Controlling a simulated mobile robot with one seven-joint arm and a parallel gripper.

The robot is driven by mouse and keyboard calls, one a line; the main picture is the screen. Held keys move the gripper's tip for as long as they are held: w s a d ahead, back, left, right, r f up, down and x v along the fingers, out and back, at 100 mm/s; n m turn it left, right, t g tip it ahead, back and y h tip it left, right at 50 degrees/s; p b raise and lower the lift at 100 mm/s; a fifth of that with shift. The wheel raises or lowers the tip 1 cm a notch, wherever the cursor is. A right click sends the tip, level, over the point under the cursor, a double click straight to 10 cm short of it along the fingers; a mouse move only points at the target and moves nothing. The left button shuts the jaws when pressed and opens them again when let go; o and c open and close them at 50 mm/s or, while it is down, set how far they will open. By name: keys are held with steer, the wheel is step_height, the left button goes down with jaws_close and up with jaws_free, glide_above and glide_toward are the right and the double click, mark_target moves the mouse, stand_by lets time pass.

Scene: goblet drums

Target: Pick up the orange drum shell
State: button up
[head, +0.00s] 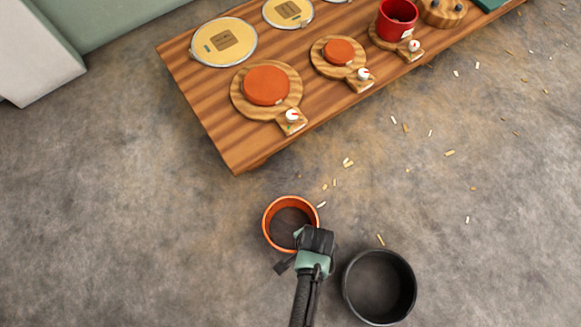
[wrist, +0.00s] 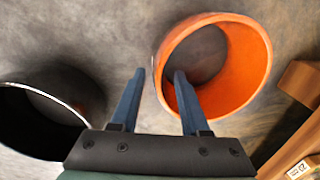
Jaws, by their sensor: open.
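The orange drum shell (head: 291,203) is a hollow, open-topped cylinder standing on the grey floor in front of the wooden table. In the wrist view the orange drum shell (wrist: 246,62) opens towards the camera at the upper right. My gripper (wrist: 159,74) is open, with its two blue fingers on either side of the shell's left wall in the picture. The right finger overlaps the shell's opening and the left one shows outside it. I cannot tell how deep they reach. In the head view my gripper (head: 304,236) covers the shell's lower right rim, and its fingertips are hidden.
A black drum shell (head: 380,286) stands on the floor just right of my gripper. The low wooden table (head: 225,130) behind holds orange discs on round boards, yellow-topped discs and a red cup (head: 397,20). Wood chips lie on the floor. The floor at left is clear.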

steer(key=f+b, duration=0.2)
steer(key=f, duration=0.1)
steer(key=shift+w+a+f, duration=0.1)
steer(key=shift+w+f, duration=0.1)
steer(key=shift+f, duration=0.05)
jaws_close()
steer(key=shift+r, duration=0.1)
stand_by(1.1)
